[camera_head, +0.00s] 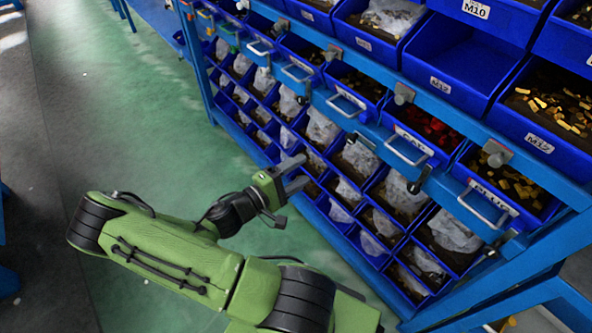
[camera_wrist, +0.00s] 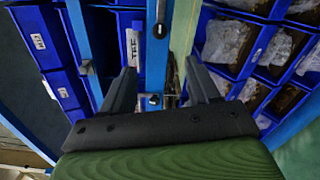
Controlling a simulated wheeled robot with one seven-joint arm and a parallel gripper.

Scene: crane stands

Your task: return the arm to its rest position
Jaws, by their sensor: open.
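My green arm reaches in from the bottom of the head view, bent, with its elbow at the left. My gripper (camera_head: 296,172) is at its end, in front of the lower rows of bins and left of the rack. In the wrist view my gripper (camera_wrist: 165,90) shows two dark fingers spread apart with nothing between them. The rack's blue frame and bins lie beyond the fingertips. I cannot tell the exact gap between the fingers and the bins.
A blue rack (camera_head: 440,98) of bins fills the right side, with metal handles (camera_head: 410,150) sticking out. An empty blue bin (camera_head: 462,65) sits in the upper row. Green floor (camera_head: 130,110) is clear at the left. The wrist view also shows labelled bins (camera_wrist: 40,40).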

